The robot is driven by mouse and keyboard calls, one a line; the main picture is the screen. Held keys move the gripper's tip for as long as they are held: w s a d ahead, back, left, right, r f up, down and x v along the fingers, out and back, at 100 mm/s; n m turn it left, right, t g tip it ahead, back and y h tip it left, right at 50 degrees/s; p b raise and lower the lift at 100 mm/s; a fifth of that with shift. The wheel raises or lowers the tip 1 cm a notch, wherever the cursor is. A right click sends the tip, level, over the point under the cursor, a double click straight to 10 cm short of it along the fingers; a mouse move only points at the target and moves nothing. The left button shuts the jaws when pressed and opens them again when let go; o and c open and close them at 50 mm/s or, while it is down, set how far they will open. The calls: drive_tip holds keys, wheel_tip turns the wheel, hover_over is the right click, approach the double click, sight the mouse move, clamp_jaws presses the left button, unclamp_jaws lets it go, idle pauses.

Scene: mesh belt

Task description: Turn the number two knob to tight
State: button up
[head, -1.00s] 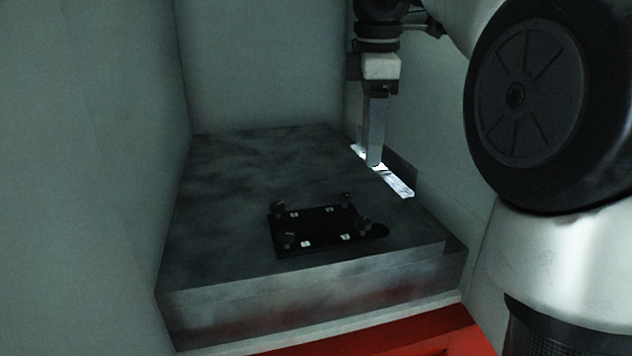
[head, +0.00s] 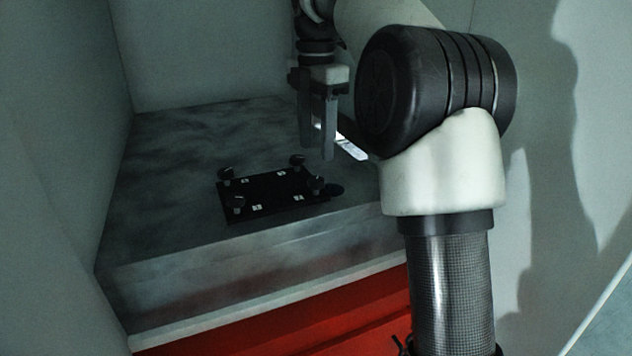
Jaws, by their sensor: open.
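A black plate (head: 270,203) lies on the dark, smoky-looking worktop and carries dark knobs at its corners. They are a back-left knob (head: 226,174), a front-left knob (head: 239,203), a back-right knob (head: 297,161) and a front-right knob (head: 317,184). Small white labels sit near them, but their numbers are too small to read, so I cannot tell which knob is number two. My gripper (head: 316,152) points down, open and empty, above the worktop behind and to the right of the plate. It is apart from the knobs.
The worktop (head: 160,210) is clear left of the plate. A bright strip (head: 351,149) lies behind my gripper at the worktop's right side. Pale walls (head: 60,130) close in the left and back. A red front (head: 290,325) is below the worktop's edge.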

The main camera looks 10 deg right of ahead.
sight(316, 179)
wheel_tip(316, 179, down, 7)
drive_tip(key=shift+f+b, duration=0.2)
drive_tip(key=shift+b, duration=0.65)
drive_tip(key=c, duration=1)
drive_tip(key=shift+c, duration=0.2)
